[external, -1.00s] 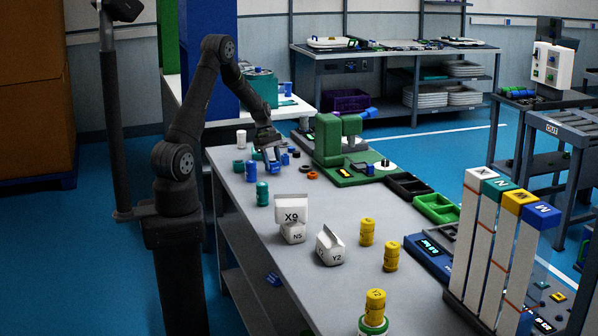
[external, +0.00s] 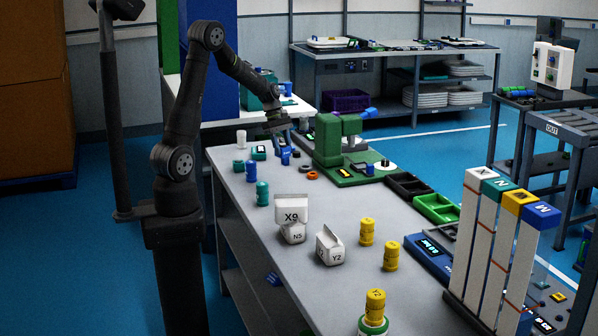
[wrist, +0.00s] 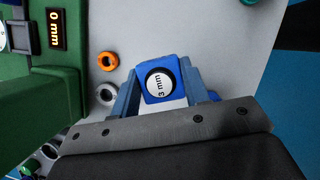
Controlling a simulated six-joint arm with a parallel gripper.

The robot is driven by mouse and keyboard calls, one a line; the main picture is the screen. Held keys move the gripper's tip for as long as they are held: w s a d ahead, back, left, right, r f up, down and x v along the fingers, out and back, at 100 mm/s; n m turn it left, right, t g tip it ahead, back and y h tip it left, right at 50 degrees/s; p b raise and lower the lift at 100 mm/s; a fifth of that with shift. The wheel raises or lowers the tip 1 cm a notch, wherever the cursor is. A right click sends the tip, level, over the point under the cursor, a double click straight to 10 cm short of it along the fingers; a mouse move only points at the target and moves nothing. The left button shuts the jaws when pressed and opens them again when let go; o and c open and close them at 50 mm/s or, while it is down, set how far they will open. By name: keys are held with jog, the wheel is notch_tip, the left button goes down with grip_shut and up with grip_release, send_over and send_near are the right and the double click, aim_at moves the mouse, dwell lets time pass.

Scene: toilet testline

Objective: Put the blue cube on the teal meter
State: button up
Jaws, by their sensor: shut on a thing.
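The blue cube (wrist: 152,98) is between the two blue-grey fingers of my gripper (wrist: 158,78) in the wrist view. Its face towards the camera carries a round "3 mm" label. In the external view my gripper (external: 280,139) is above the far-left part of the grey table, fingers down; the cube is hard to tell from the fingers there. The teal meter (external: 258,153), a small box with a light display, stands on the table left of and below my gripper in the picture, apart from it.
A green machine (external: 327,140) stands close to the right of my gripper; its "0 mm" display (wrist: 57,28) shows in the wrist view. An orange ring (external: 312,175) and small blue parts lie nearby. Teal cylinders (external: 262,193) and a white one (external: 241,139) stand at the table's left edge.

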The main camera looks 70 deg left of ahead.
jog(key=w+a+r+n+t+y, duration=0.2)
jog(key=a+n, duration=0.5)
jog(key=a, duration=0.4)
jog(key=n+y, duration=0.2)
jog(key=n, duration=0.5)
send_over(263, 150)
jog(key=s, duration=0.2)
jog(key=shift+t, duration=0.3)
jog(key=f, duration=0.5)
jog(key=shift+w+a+f, duration=0.15)
jog(key=shift+a+f, duration=0.05)
jog(key=shift+a, duration=0.05)
jog(key=shift+f, duration=2.05)
jog(key=shift+f, duration=0.2)
jog(key=o, duration=1)
jog(key=shift+r, duration=0.1)
